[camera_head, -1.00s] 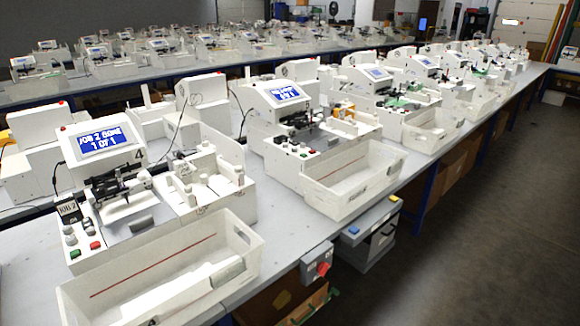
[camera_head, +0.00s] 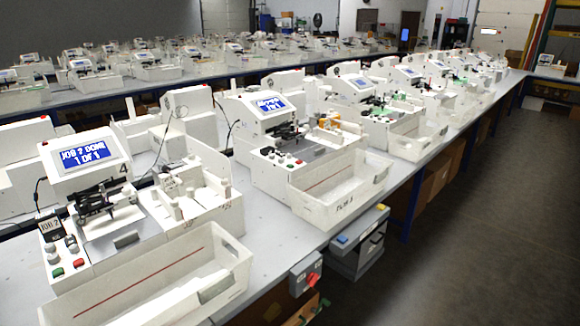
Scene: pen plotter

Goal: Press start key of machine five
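A white machine (camera_head: 62,190) at the left carries the number 4, and its blue screen (camera_head: 84,154) reads a job done, 1 of 1. It has a green key (camera_head: 57,272) and a red key (camera_head: 79,262) on its front panel. The neighbouring white machine (camera_head: 245,138) to its right has a lit blue screen (camera_head: 270,104) and a row of small keys (camera_head: 284,158) on its front. I cannot read a number on it; it is the one beside number 4. Its key colours are too small to tell surely. Neither of my grippers is in view.
White bins (camera_head: 340,205) stand before the machines along the table (camera_head: 265,265). A grey box with a red switch (camera_head: 306,275) hangs at the table edge, and a grey drawer unit (camera_head: 358,250) stands beside it. The floor (camera_head: 470,250) at the right is clear.

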